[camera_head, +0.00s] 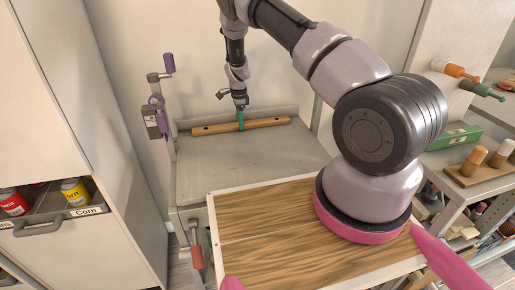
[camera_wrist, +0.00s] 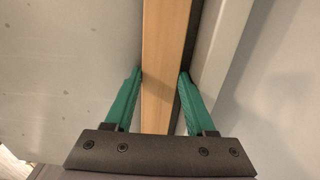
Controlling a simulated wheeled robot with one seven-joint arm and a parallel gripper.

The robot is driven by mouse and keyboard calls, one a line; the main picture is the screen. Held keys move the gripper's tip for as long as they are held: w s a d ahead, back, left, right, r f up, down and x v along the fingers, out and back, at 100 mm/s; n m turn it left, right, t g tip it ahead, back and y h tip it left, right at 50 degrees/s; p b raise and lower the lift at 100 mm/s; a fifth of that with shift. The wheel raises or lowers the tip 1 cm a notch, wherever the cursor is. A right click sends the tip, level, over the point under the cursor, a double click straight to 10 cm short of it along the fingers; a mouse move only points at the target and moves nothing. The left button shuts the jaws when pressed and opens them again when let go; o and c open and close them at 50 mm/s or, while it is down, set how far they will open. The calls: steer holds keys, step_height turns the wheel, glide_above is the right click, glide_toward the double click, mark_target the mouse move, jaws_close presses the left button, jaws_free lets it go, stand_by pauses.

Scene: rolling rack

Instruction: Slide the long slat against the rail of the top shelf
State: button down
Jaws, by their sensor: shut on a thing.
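The long wooden slat (camera_head: 212,128) lies along the back of the grey top shelf (camera_head: 235,165), close to the raised rail (camera_head: 187,123). Small dark holes show near its ends. My gripper (camera_head: 240,122) reaches down from above with teal fingers around the slat's middle. In the wrist view, my gripper (camera_wrist: 162,75) has one finger on each side of the slat (camera_wrist: 165,40) and is shut on it. A narrow dark strip separates the slat from the pale rail (camera_wrist: 223,50), and the right finger reaches toward that strip. Exact contact with the rail cannot be told.
A purple-handled clamp (camera_head: 157,105) stands at the shelf's left side. Another clamp with a red-brown handle (camera_head: 195,250) hangs in front. A cabinet drawer with cans (camera_head: 75,192) is at left. Shelving with a green box (camera_head: 452,136) is at right. The shelf's front area is clear.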

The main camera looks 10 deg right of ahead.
steer(key=shift+w+r, duration=0.1)
steer(key=shift+w, duration=0.1)
steer(key=shift+c, duration=0.8)
jaws_free()
step_height(320, 180, up, 11)
steer(key=shift+s, duration=0.15)
